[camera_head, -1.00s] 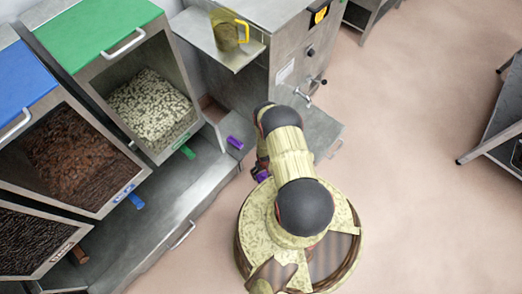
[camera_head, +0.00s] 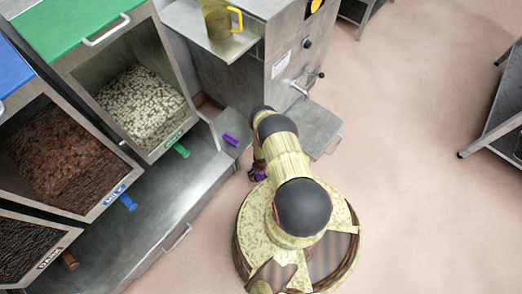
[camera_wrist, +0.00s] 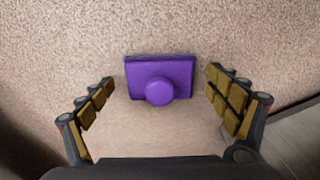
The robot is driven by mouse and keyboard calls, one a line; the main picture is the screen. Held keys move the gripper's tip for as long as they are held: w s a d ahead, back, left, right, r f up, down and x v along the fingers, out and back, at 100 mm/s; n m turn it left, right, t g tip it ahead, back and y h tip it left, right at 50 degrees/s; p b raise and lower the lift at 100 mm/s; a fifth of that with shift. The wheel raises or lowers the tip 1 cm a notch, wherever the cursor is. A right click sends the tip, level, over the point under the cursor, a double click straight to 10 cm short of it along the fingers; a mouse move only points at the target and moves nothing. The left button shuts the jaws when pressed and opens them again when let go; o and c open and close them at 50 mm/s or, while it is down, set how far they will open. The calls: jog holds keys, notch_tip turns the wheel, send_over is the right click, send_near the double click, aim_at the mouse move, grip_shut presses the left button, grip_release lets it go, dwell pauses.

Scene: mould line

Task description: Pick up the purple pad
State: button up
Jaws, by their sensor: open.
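The purple pad (camera_wrist: 160,70) is a flat purple block with a round knob on its near face. It lies ahead of my gripper (camera_wrist: 160,92) in the wrist view, between the lines of the two fingers. The fingers are spread wide, with clear space on both sides of the pad and no visible contact. In the head view a small purple patch (camera_head: 259,175) shows beside my gripper (camera_head: 254,171), mostly hidden by my arm. I cannot tell what supports the pad.
A steel machine (camera_head: 285,50) with a yellow jug (camera_head: 221,20) stands behind. Pink floor (camera_head: 420,200) is open at right; a metal table (camera_head: 505,110) stands there.

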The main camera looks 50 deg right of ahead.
jog(key=shift+c, duration=0.7)
jog(key=c, duration=1.1)
jog(key=shift+r, duration=0.1)
jog(key=shift+c, duration=0.5)
